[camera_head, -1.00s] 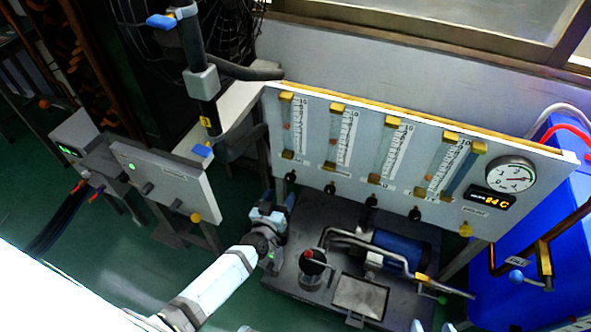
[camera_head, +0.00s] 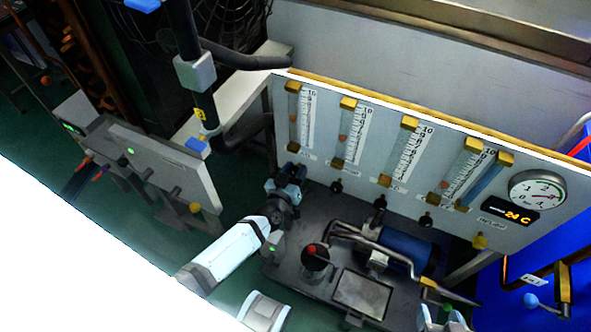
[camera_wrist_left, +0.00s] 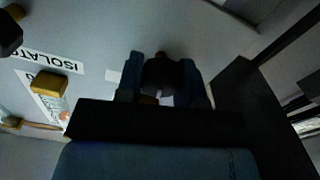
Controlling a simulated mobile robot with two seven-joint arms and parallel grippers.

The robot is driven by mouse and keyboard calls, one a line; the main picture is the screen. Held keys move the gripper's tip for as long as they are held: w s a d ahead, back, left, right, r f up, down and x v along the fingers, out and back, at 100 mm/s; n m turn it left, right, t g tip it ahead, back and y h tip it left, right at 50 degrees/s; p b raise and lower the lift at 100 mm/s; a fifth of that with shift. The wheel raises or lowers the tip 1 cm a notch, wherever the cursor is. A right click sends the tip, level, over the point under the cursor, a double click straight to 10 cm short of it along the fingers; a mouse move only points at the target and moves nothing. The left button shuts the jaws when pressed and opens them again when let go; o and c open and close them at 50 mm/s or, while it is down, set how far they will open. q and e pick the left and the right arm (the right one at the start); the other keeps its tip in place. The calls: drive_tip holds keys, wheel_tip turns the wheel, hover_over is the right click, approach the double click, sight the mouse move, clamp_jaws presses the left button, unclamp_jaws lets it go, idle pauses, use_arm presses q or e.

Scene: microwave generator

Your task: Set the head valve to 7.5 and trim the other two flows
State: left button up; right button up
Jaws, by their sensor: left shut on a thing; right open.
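The white flow panel (camera_head: 420,150) carries several upright tubes with yellow end blocks and number scales. Black knobs sit below them: the second (camera_head: 336,187), third (camera_head: 380,202) and fourth (camera_head: 426,219) are clear. In the left wrist view, the fingers (camera_wrist_left: 160,80) are shut on a dark round knob (camera_wrist_left: 161,70). My right gripper (camera_head: 438,318) is partly visible at the bottom edge, open, away from the panel.
A dial gauge (camera_head: 537,190) and a display (camera_head: 509,212) reading 24 C are at the panel's right. A yellow knob (camera_head: 479,241) sits below. A blue cylinder (camera_head: 403,248) and pipes stand on the dark base in front. An upside-down label (camera_wrist_left: 45,58) shows in the wrist view.

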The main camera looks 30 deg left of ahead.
use_arm(q)
drive_tip(key=shift+c, duration=1.4)
drive_tip(key=shift+n, duration=1)
drive_tip(key=n, duration=0.3)
drive_tip(key=shift+a+n, duration=0.1)
drive_tip(key=shift+n, duration=0.2)
drive_tip(key=o, duration=0.9)
drive_tip(key=shift+o, duration=0.2)
